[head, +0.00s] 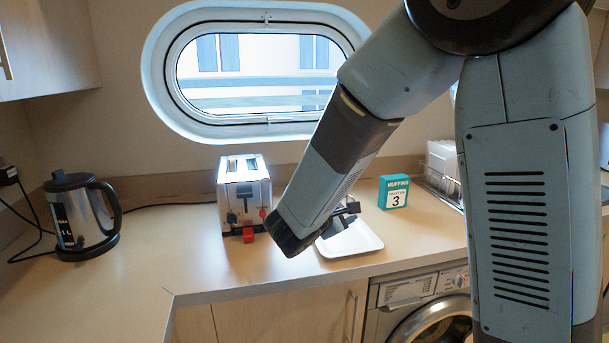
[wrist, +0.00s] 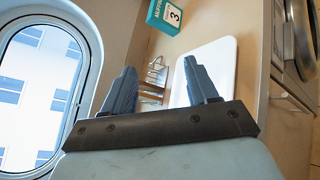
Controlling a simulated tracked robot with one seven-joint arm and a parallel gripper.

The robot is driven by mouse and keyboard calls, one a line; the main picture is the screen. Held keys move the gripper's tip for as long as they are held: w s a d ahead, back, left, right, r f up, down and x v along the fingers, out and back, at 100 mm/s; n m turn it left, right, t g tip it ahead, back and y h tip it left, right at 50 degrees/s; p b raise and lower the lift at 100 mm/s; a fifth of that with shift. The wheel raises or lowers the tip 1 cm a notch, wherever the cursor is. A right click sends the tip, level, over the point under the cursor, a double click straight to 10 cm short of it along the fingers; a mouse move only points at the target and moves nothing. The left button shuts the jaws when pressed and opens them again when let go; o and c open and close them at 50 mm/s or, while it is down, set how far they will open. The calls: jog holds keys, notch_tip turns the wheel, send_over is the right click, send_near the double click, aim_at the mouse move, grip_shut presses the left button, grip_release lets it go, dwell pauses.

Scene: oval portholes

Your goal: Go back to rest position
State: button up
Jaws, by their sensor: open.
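My gripper (wrist: 163,82) is open, with its two dark blue fingers spread apart and nothing between their tips. In the head view my gripper (head: 338,218) hangs above the counter, in front of the white tray, and my forearm partly hides it. The white tray (head: 358,243) lies near the counter's front edge and looks empty where it shows. It also shows beyond the right finger in the wrist view (wrist: 217,62).
A toaster (head: 244,188) with a red lever stands left of my gripper. A kettle (head: 78,215) stands farther left. A teal box (head: 394,191) marked 3 and a dish rack (head: 440,183) are at the right. A small metal rack (wrist: 156,72) shows beyond the fingers. The left-front counter is clear.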

jog(key=s+d+r+m+g, duration=0.2)
jog(key=s+d+m+g, duration=0.3)
jog(key=d, duration=0.3)
jog(key=s+d+r+m+g, duration=0.2)
jog(key=s+d+m+g, duration=0.2)
jog(key=s+d+m, duration=0.3)
jog(key=s+r+m+t+y, duration=0.1)
jog(key=s+r+m+y, duration=0.1)
jog(key=s, duration=0.4)
jog(key=s+r+m+y, duration=0.2)
jog(key=s+m+y, duration=0.3)
jog(key=s+y, duration=0.2)
jog(key=shift+a+r+t, duration=0.25)
jog(key=shift+t, duration=0.15)
